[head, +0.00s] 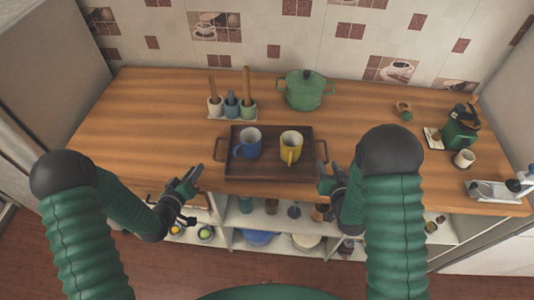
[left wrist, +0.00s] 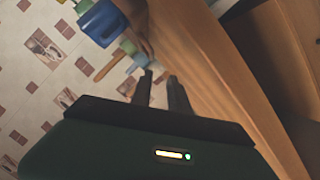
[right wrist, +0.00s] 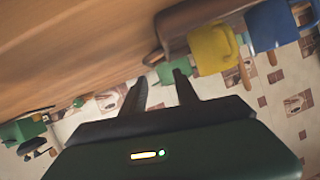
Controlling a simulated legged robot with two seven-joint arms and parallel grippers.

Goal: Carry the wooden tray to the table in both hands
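The dark wooden tray (head: 268,170) lies on the wooden counter, with a loop handle at each short end. A blue mug (head: 247,143) and a yellow mug (head: 291,146) stand upright on it. My left gripper (head: 194,177) is in front of and left of the tray's left handle, apart from it; its fingers are spread and empty in the left wrist view (left wrist: 160,88). My right gripper (head: 323,174) is close to the tray's front right corner, below the right handle. In the right wrist view its fingers (right wrist: 160,88) are apart with nothing between them; the tray (right wrist: 185,28) is beyond.
A utensil holder (head: 232,106) and a green pot (head: 304,90) stand behind the tray. A green coffee maker (head: 461,130) and a cup (head: 464,158) are at the right. Shelves with crockery lie under the counter's front edge. The counter left of the tray is clear.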

